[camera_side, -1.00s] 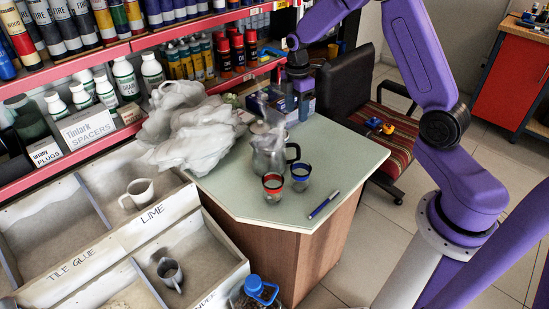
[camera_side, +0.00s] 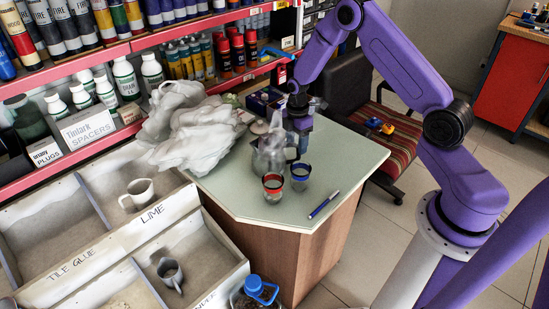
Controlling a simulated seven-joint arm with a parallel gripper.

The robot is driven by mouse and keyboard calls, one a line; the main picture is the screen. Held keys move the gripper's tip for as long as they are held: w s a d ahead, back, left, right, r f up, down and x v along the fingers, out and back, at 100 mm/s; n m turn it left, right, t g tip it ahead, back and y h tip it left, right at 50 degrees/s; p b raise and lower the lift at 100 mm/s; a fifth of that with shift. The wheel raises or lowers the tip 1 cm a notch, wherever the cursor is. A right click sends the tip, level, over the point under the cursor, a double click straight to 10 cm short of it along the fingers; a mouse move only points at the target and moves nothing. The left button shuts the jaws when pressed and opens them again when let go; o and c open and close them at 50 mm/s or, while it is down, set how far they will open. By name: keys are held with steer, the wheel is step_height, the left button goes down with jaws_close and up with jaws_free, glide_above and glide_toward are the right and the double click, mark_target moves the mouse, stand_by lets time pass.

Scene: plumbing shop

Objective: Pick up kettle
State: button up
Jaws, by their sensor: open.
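The silver kettle (camera_side: 266,160) stands upright on the pale green counter (camera_side: 240,198), with its dark handle on the right side. My gripper (camera_side: 301,145) is open, pointing down at the kettle's upper right, close to the handle. The gripper and its mount partly cover the handle. I cannot tell whether the fingers touch it.
A red-rimmed glass (camera_side: 272,186) and a blue-rimmed glass (camera_side: 301,174) stand just in front of the kettle. A blue pen (camera_side: 323,205) lies to their right. A lumpy grey-white mass (camera_side: 190,128) sits left of the kettle. The counter's right part is clear.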

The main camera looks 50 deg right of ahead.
steer(key=shift+s+f, duration=0.15)
steer(key=shift+f, duration=1.1)
steer(key=shift+s+f, duration=0.1)
steer(key=shift+f, duration=1.15)
jaws_close()
